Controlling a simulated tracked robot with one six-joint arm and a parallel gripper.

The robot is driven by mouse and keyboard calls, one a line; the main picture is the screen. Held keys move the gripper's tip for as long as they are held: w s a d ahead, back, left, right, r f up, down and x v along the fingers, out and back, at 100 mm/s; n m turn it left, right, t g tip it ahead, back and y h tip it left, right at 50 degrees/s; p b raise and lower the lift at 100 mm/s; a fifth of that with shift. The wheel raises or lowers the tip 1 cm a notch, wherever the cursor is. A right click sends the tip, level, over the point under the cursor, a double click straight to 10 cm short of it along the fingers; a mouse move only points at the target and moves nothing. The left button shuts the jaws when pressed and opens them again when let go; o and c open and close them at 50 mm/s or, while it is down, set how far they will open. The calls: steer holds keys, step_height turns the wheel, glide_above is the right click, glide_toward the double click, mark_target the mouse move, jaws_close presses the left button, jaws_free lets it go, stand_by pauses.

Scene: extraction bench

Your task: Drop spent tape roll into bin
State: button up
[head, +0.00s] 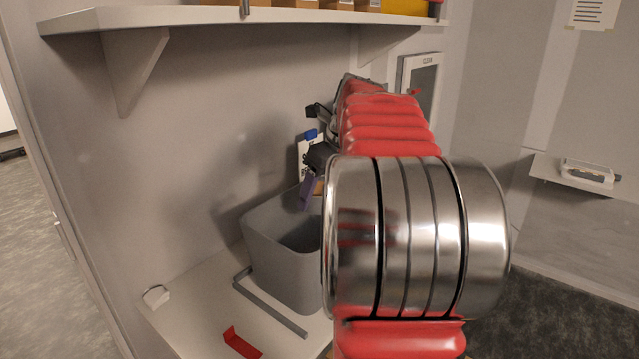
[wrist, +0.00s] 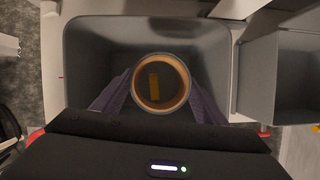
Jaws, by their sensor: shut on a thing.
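The tape roll (wrist: 160,109), a tan ring, is held between the two purple fingers of my gripper (wrist: 160,88) in the wrist view. My gripper is shut on its sides. The roll appears over the open mouth of the grey bin (wrist: 85,60). A yellow piece shows through the roll's hole; I cannot tell whether it lies in the bin. In the head view the bin (head: 285,270) stands on the bench and my gripper (head: 312,188) is above its opening. My arm hides the bin's right side and most of the roll there.
A second grey container (wrist: 285,75) stands right of the bin in the wrist view. A dark grey bar (head: 270,308) and a red bracket (head: 241,342) lie on the bench in front of the bin. A shelf (head: 200,15) overhangs the bench.

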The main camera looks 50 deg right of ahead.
steer(key=shift+f, duration=0.75)
steer(key=o, duration=1.1)
steer(key=shift+r, duration=0.1)
steer(key=v, duration=1.3)
steer(key=shift+s+r, duration=0.2)
steer(key=shift+a, duration=0.15)
